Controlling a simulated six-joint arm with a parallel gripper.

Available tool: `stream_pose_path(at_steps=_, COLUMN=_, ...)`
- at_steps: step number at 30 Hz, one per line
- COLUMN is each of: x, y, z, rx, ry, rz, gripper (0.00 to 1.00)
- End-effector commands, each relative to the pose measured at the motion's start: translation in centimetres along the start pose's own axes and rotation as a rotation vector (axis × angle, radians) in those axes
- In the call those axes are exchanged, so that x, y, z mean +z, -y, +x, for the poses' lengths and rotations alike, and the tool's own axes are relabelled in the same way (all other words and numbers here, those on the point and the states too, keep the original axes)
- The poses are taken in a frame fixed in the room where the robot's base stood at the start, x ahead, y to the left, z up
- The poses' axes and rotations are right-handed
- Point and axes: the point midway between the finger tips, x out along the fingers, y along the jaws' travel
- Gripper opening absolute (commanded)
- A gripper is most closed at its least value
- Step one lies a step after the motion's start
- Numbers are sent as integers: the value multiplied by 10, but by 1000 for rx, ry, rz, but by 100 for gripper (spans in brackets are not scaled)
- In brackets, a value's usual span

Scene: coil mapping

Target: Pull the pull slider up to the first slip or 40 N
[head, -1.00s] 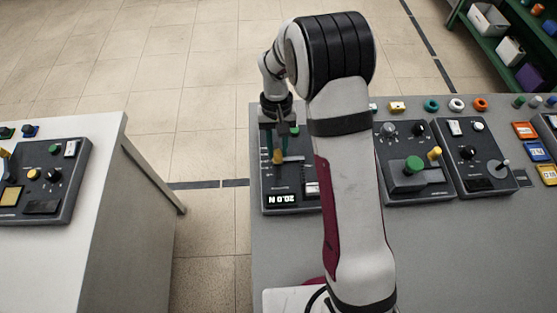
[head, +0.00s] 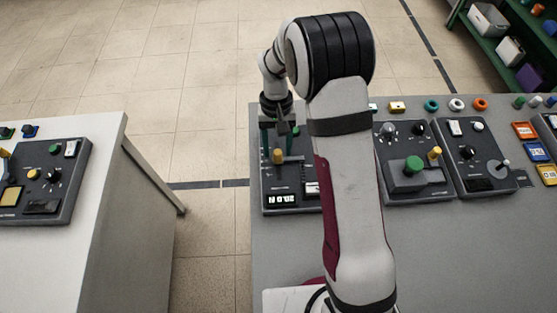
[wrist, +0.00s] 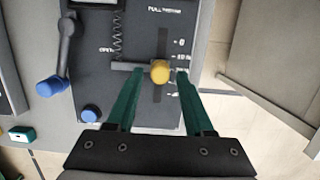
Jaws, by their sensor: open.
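The pull slider shows as a yellow knob (wrist: 160,71) on a crossbar, with a coiled spring (wrist: 117,35) to its left and a dark slot with scale marks beside it in the wrist view. In the head view the knob (head: 278,156) stands on the dark panel at the table's left edge. My gripper (wrist: 161,73) is open, with one green finger on each side of the knob and a visible gap to both. In the head view my gripper (head: 277,150) reaches down over the panel. The panel's lit display (head: 282,199) is too small to read surely.
A blue-ended lever (wrist: 52,86) and a blue button (wrist: 90,114) lie left of the slider in the wrist view. Further panels with a green knob (head: 413,164) and a grey lever (head: 503,164) stand to the right. A separate white table (head: 105,205) is at the left.

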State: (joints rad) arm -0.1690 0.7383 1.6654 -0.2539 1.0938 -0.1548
Motion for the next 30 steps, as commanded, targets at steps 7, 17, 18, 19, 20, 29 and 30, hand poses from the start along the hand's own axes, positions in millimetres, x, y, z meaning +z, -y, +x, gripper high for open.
stream_pose_path(at_steps=7, x=3, y=0, z=-18, rx=-1, ry=-1, rz=0, gripper=52)
stream_pose_path(at_steps=17, x=10, y=0, z=-54, rx=0, ry=-1, rz=-1, gripper=52)
stream_pose_path(at_steps=18, x=12, y=0, z=-58, rx=0, ry=-1, rz=0, gripper=52)
stream_pose_path(at_steps=19, x=12, y=0, z=-61, rx=0, ry=-1, rz=0, gripper=52)
stream_pose_path(at_steps=20, x=13, y=0, z=-63, rx=0, ry=-1, rz=0, gripper=52)
stream_pose_path(at_steps=29, x=14, y=0, z=-68, rx=0, ry=1, rz=0, gripper=52)
stream_pose_path(at_steps=30, x=14, y=0, z=-68, rx=0, ry=1, rz=0, gripper=52)
